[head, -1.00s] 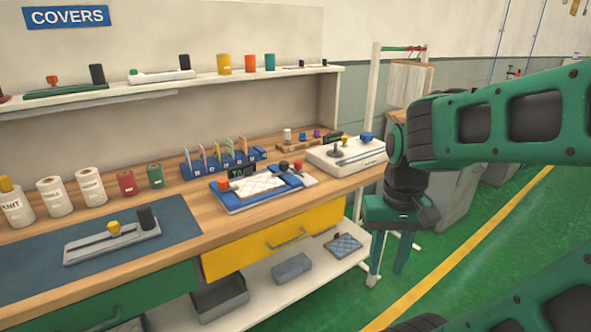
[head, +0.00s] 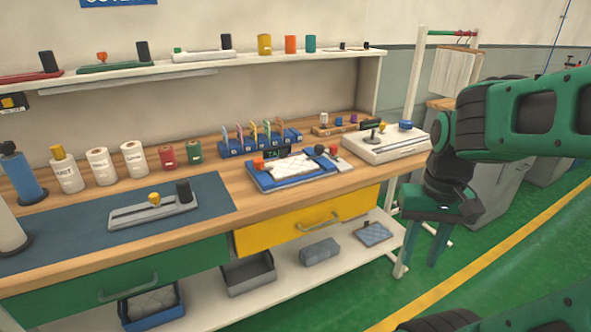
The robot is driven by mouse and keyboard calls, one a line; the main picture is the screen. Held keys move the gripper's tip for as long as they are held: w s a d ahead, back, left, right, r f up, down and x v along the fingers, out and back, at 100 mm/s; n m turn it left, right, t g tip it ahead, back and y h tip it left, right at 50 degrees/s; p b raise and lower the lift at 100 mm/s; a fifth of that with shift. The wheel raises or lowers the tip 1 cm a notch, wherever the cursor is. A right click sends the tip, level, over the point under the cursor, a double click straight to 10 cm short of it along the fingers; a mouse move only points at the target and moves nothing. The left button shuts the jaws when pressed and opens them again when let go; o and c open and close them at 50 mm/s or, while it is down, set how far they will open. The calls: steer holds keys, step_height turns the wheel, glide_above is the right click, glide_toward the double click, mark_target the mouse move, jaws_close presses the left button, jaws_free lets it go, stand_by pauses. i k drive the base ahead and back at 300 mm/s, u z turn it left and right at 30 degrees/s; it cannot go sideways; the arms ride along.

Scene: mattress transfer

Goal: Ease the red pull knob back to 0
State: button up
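A blue device (head: 262,184) with a white quilted pad (head: 292,168) and a small dark display (head: 275,151) stands on the wooden bench. An orange-red knob (head: 258,163) sits at its left end and a black knob (head: 319,149) at its right. A small red knob (head: 334,150) shows on a pale base (head: 343,163) just right of it. I cannot tell which is the red pull knob, and no scale is readable. My gripper (head: 425,258) hangs right of the bench, fingers down and apart, empty, well away from the knobs.
A white machine (head: 388,150) stands at the bench's right end, near my arm. A slider with a yellow knob (head: 154,199) lies on the dark mat (head: 60,245). Card holders (head: 262,140) stand behind the blue device.

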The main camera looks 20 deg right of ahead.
mark_target(334, 150)
steer(key=k, duration=0.55)
steer(key=z, duration=0.55)
steer(key=i, duration=1.85)
steer(key=u, duration=0.65)
